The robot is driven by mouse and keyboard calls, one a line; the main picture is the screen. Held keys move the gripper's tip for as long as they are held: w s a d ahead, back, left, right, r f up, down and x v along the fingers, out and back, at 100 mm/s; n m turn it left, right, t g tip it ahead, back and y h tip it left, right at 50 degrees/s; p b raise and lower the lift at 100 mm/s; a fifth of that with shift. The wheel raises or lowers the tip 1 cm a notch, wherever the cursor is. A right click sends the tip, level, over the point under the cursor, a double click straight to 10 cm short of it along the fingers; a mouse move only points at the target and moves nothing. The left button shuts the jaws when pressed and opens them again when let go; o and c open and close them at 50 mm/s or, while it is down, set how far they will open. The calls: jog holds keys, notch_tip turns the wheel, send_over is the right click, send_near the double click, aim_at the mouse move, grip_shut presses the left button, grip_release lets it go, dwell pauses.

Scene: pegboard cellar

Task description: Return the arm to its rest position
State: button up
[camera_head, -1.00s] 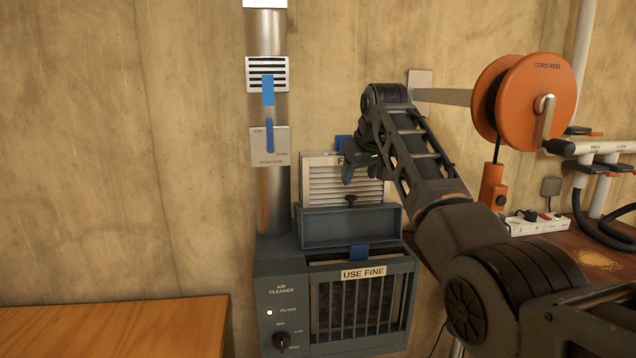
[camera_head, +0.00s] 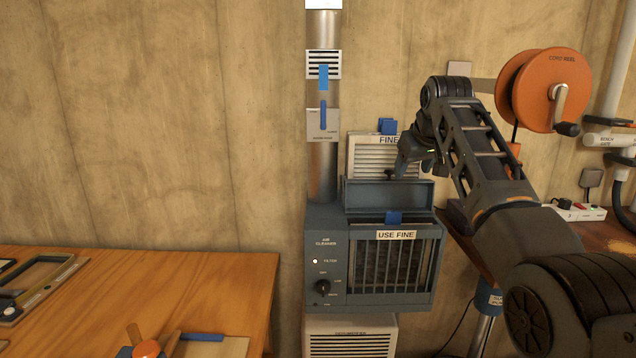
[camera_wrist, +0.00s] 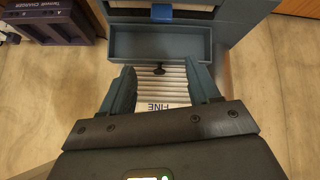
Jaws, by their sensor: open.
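My arm reaches forward from the lower right in the head view, bent at its elbow. My gripper (camera_head: 402,166) is in front of the white pleated panel marked FINE (camera_head: 372,160), above the open lid of the air cleaner (camera_head: 318,285). In the wrist view my gripper (camera_wrist: 163,92) has its two fingers apart, with the FINE panel (camera_wrist: 165,82) and a small dark knob (camera_wrist: 159,69) showing between them. I cannot tell whether the fingers touch the panel. The air cleaner has a USE FINE label and a lit lamp by the word FILTER.
A metal duct (camera_head: 323,170) rises behind the air cleaner. An orange cord reel (camera_head: 543,90) hangs to the right of my arm, above a power strip (camera_head: 580,212). A wooden bench (camera_head: 215,285) stands at the left. The wall at upper left is bare.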

jog(key=s+f+t, duration=0.1)
jog(key=s+f, duration=0.4)
jog(key=f, duration=0.7)
jog(key=s+f, duration=0.4)
jog(key=f, duration=0.9)
jog(key=s+a+f+m+t, duration=0.1)
jog(key=s+f, duration=0.6)
jog(key=s, duration=0.4)
jog(key=s+f+t, duration=0.1)
jog(key=s+f, duration=0.6)
jog(key=s, duration=0.4)
jog(key=s+r+m+t, duration=0.1)
jog(key=s+r, duration=0.1)
jog(key=s, duration=1)
jog(key=s+r+t, duration=0.1)
jog(key=s+r, duration=0.1)
jog(key=s, duration=1.1)
jog(key=s+r+t, duration=0.2)
jog(key=s+r, duration=1.3)
jog(key=shift+d+r+m, duration=0.3)
jog(key=shift+d+r, duration=0.05)
jog(key=shift+d, duration=0.05)
